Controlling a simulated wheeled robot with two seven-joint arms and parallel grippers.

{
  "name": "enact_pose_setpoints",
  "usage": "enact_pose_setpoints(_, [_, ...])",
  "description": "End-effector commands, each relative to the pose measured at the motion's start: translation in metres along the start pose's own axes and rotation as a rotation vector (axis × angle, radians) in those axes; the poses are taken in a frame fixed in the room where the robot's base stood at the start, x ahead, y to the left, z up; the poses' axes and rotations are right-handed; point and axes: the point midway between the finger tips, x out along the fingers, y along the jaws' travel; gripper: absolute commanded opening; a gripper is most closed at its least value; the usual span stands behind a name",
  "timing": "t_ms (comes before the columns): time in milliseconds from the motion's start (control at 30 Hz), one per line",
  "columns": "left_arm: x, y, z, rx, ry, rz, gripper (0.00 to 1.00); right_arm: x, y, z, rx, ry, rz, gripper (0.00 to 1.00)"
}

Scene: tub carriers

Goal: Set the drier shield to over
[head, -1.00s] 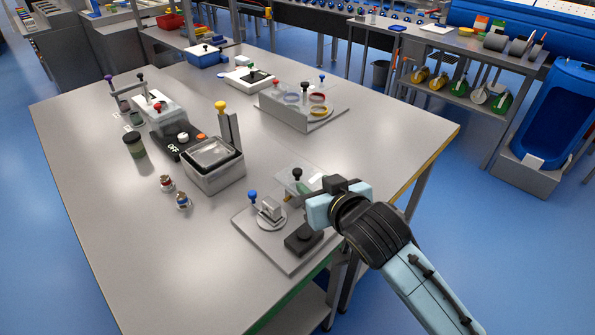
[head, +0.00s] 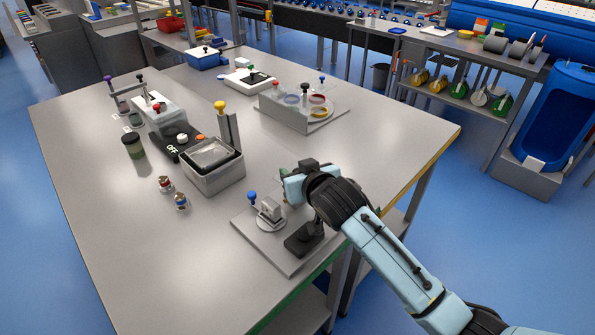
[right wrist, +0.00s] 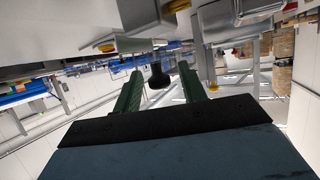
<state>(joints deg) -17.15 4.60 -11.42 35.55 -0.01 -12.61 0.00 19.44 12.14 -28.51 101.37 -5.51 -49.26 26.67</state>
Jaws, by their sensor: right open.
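The front station is a grey plate (head: 289,262) with a blue knob (head: 252,197), a round disc carrying a metal block (head: 271,210) and a black base (head: 303,240). My right gripper (head: 285,182) is over its far side and hides the clear panel there with its black knob. In the right wrist view, a black knob (right wrist: 158,78) shows between the two green fingers of my open right gripper (right wrist: 160,72), not gripped. I cannot tell how the panel stands or confirm that it is the drier shield. My left gripper is out of view.
A metal tub (head: 213,170) with a yellow-knobbed post and an OFF-marked unit (head: 172,150) stand to the left. Another clear-sided station (head: 285,110) stands behind. The front left of the table is clear.

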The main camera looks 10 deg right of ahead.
Motion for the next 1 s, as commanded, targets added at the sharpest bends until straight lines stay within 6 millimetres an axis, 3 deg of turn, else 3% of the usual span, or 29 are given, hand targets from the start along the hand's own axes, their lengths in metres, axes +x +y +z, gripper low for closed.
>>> enact_pose_setpoints(67, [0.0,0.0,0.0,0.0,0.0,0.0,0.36,0.0,0.0,0.0,0.0,0.0,0.0,0.4])
enact_pose_setpoints(367, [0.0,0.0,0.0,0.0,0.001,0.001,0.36,0.0,0.0,0.0,0.0,0.0,0.0,0.01])
enact_pose_setpoints(667, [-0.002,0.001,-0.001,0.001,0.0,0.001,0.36,-0.002,-0.006,0.001,0.002,-0.002,-0.003,0.0])
enact_pose_setpoints(1000, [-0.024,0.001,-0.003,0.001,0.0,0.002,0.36,-0.029,-0.076,0.013,0.004,-0.006,-0.005,0.0])
